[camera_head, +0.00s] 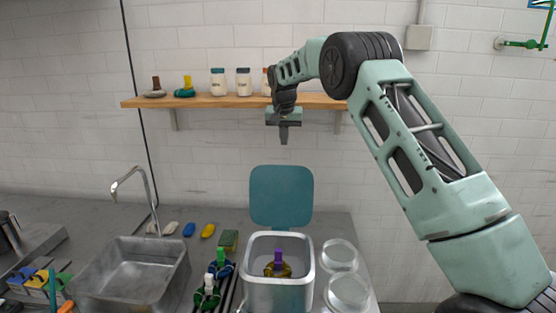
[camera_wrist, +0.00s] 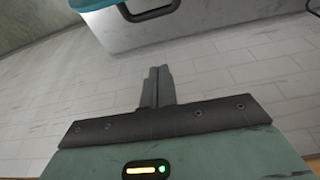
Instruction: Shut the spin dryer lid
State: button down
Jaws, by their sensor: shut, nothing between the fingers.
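The spin dryer (camera_head: 262,293) is a pale square tub on the counter in the head view. Its teal lid (camera_head: 281,197) stands open and upright behind the tub opening. A yellow skein with a purple tag (camera_head: 278,266) sits inside the tub. My gripper (camera_head: 284,139) is shut and empty, pointing down in the air above the lid, apart from it, in front of the wall shelf. Its closed fingers also show in the wrist view (camera_wrist: 157,82). A grey body with a teal edge and a dark curved strip shows at the top there; I cannot tell what it is.
A wooden shelf (camera_head: 225,101) with jars and skeins runs along the wall behind my gripper. A metal sink (camera_head: 135,270) with a tap is left of the dryer. Skeins on a rack (camera_head: 217,275) stand close left; glass jars (camera_head: 340,254) stand close right.

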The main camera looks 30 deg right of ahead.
notch_tip(320, 180, down, 8)
jog(key=s+a+p, duration=0.1)
jog(key=p, duration=0.4)
jog(key=shift+s+r, duration=0.2)
jog(key=shift+s+a, duration=0.1)
